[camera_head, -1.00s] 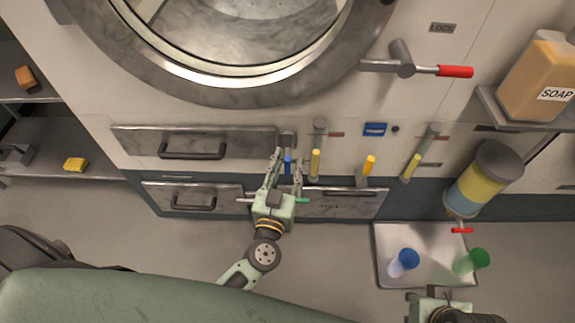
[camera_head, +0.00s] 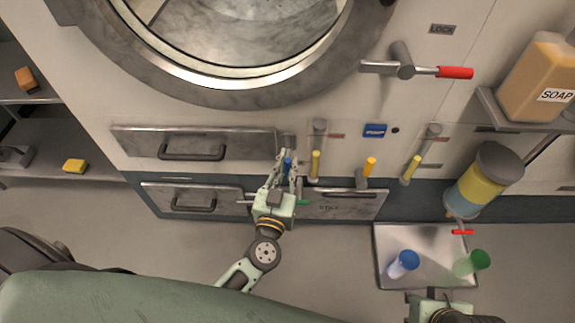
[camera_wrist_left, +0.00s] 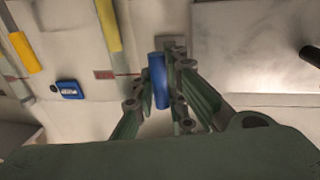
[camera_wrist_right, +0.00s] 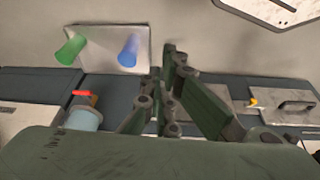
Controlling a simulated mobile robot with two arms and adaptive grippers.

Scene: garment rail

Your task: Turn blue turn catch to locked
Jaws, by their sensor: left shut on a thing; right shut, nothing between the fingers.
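The blue turn catch (camera_head: 288,166) is a short blue handle on a grey mount at the machine's front, right of the upper drawer. It points down in the head view. In the left wrist view the blue handle (camera_wrist_left: 159,80) stands between the fingers. My left gripper (camera_head: 286,161) is shut on this handle, its fingers hiding the handle's sides. A small red tag (camera_wrist_left: 104,75) with a thin line lies beside it; its writing is unreadable. My right gripper (camera_wrist_right: 168,55) is shut and empty, pointing over the floor, away from the catch.
Yellow-handled levers (camera_head: 315,165) stand close right of the catch. A red-handled lever (camera_head: 455,72) is higher up. A tray (camera_head: 385,272) with blue and green cups lies on the floor. A soap bottle (camera_head: 535,80) stands on a shelf at right.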

